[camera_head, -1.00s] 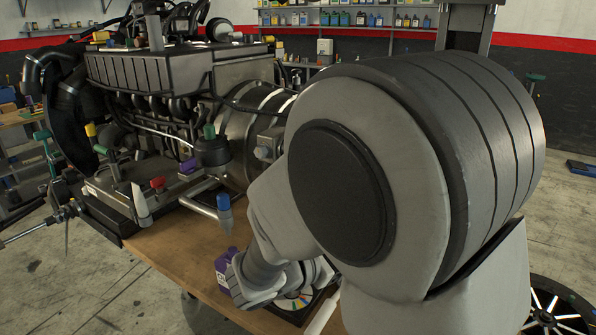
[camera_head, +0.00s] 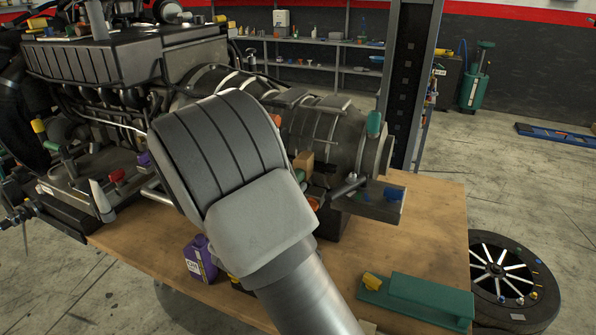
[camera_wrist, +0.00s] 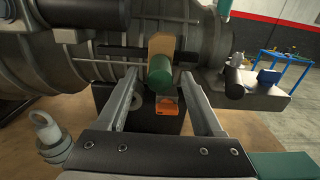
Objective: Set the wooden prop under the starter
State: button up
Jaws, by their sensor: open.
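In the wrist view my gripper (camera_wrist: 160,76) is open, its two fingers pointing at the engine's underside. Between and beyond the fingers is a green rounded cylinder (camera_wrist: 159,70), with a tan wooden block (camera_wrist: 160,43), which looks like the wooden prop, upright behind and above it. An orange piece (camera_wrist: 167,106) lies just below. The block also shows in the head view (camera_head: 303,160), beside the engine housing (camera_head: 330,135). I cannot tell which part is the starter, or whether the block touches it. My arm hides the gripper in the head view.
A wooden bench (camera_head: 430,215) carries the engine. A purple bottle (camera_head: 200,260) stands at its front edge. A wheel (camera_head: 505,285) is on the floor at right. The bench's right side is largely clear.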

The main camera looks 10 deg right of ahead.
aim_at(298, 175)
jog(key=p+x, duration=0.1)
jog(key=x, duration=0.5)
jog(key=shift+w+d, duration=0.15)
grip_shut()
dwell(1.3)
